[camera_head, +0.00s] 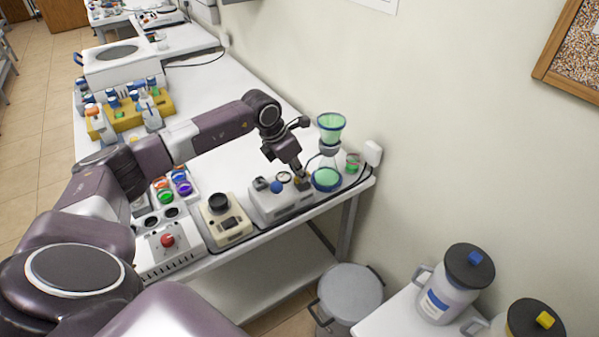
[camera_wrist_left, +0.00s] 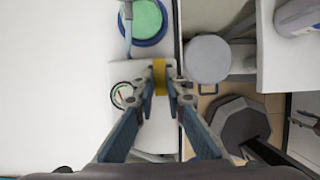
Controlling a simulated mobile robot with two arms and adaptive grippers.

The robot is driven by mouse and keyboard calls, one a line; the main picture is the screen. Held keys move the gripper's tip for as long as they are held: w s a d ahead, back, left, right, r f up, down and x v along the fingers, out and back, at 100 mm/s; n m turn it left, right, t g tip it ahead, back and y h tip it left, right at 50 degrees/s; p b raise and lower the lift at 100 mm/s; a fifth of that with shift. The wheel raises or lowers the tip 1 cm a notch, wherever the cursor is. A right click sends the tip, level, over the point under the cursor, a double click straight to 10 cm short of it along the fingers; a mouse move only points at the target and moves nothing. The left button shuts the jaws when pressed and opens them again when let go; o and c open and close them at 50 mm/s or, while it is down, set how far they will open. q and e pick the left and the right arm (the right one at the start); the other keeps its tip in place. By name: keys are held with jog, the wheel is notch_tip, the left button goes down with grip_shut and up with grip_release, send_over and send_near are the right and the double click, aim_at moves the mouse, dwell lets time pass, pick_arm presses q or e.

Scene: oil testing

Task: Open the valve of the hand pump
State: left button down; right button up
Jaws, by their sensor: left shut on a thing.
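The hand pump (camera_head: 276,208) is a pale grey box with a round gauge (camera_head: 284,177) on top, near the right end of the bench. Its yellow valve (camera_head: 304,184) is at the right end of its top. My left gripper (camera_head: 299,174) reaches down over that end. In the left wrist view, the gripper (camera_wrist_left: 161,70) is shut on the yellow valve (camera_wrist_left: 159,82), which shows between the fingertips; the gauge (camera_wrist_left: 122,95) is just left of the fingers. The fingers hide part of the valve, so its turn angle cannot be told. My right gripper is not in view.
A glass filter flask (camera_head: 329,178) with green liquid stands close behind the pump, near the wall. A beige device (camera_head: 226,230) with a black knob stands left of the pump. A grey lidded bin (camera_head: 350,293) is on the floor below the bench's front edge.

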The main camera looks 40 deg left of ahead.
pick_arm(q)
jog(key=n+b, duration=0.1)
jog(key=n+y+b, duration=0.1)
jog(key=n, duration=0.1)
jog(key=n+b, duration=0.1)
jog(key=n, duration=0.1)
jog(key=shift+d+f+t+y, duration=0.1)
jog(key=shift+d+t+y, duration=0.2)
jog(key=shift+y, duration=0.1)
jog(key=n+y+b, duration=0.1)
jog(key=n+b, duration=0.1)
jog(key=n, duration=0.1)
jog(key=n+y+b, duration=0.1)
jog(key=n+b, duration=0.1)
jog(key=n, duration=0.1)
jog(key=shift+w+d+g+b, duration=0.2)
jog(key=shift+g+b, duration=0.1)
jog(key=shift+g, duration=0.1)
jog(key=n+g+y+b, duration=0.1)
jog(key=n, duration=0.2)
jog(key=shift+d+n+b, duration=0.1)
jog(key=shift+n+b, duration=0.2)
jog(key=shift+n, duration=0.1)
jog(key=shift+w+r+n+g+y+b, duration=0.15)
jog(key=shift+n+g+y+b, duration=0.1)
jog(key=shift+n, duration=0.5)
jog(key=shift+r+n+g+y+b, duration=0.1)
jog(key=shift+n+g+y+b, duration=0.15)
jog(key=shift+n, duration=0.5)
